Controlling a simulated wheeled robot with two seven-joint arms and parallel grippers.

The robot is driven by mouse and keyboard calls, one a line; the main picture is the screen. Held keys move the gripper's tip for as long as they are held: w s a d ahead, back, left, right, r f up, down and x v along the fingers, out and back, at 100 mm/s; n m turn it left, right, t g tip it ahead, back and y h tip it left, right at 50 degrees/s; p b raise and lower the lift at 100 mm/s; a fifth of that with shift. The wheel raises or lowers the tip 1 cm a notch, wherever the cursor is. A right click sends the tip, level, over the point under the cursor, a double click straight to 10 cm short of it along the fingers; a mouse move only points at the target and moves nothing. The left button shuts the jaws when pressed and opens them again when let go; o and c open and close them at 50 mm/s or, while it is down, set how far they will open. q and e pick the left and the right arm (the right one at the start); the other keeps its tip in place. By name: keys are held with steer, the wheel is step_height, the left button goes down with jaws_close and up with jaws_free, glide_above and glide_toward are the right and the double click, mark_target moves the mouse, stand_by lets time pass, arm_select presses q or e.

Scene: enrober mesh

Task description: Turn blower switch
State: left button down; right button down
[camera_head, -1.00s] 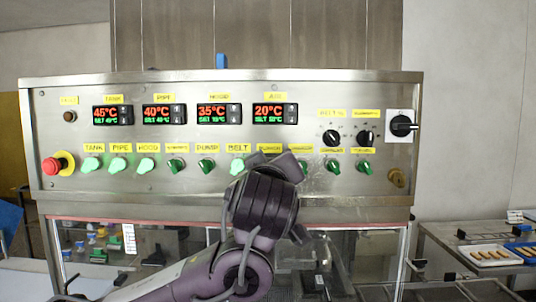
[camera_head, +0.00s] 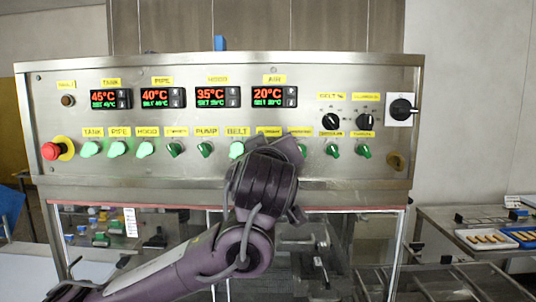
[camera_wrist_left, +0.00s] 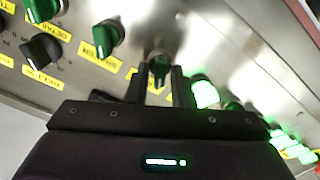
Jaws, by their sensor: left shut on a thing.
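The steel control panel (camera_head: 400,170) carries a lower row of switches, some lit green. My left gripper (camera_wrist_left: 158,75) is at this row, just right of the lit BELT switch (camera_head: 237,150). In the left wrist view its two fingers stand on either side of a dark, unlit switch knob (camera_wrist_left: 159,62), shut on it. This knob neighbours the lit switch (camera_wrist_left: 205,92), in the place of the blower switch. In the head view my gripper (camera_head: 277,150) hides this knob, and its label is too blurred to read. My right gripper is not in view.
A red emergency button (camera_head: 50,151) is at the panel's left end. Black dials (camera_head: 364,121) and a black rotary switch (camera_head: 402,108) are at the right. Another green switch (camera_wrist_left: 105,37) is close beside my fingers. A tray table (camera_head: 450,225) stands at the right.

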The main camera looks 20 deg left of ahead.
arm_select(q)
steer(key=shift+d+f+m+b, duration=0.1)
steer(key=shift+m+b, duration=3.2)
steer(key=shift+m, duration=2.5)
steer(key=c, duration=1.5)
jaws_free()
steer(key=shift+w, duration=0.1)
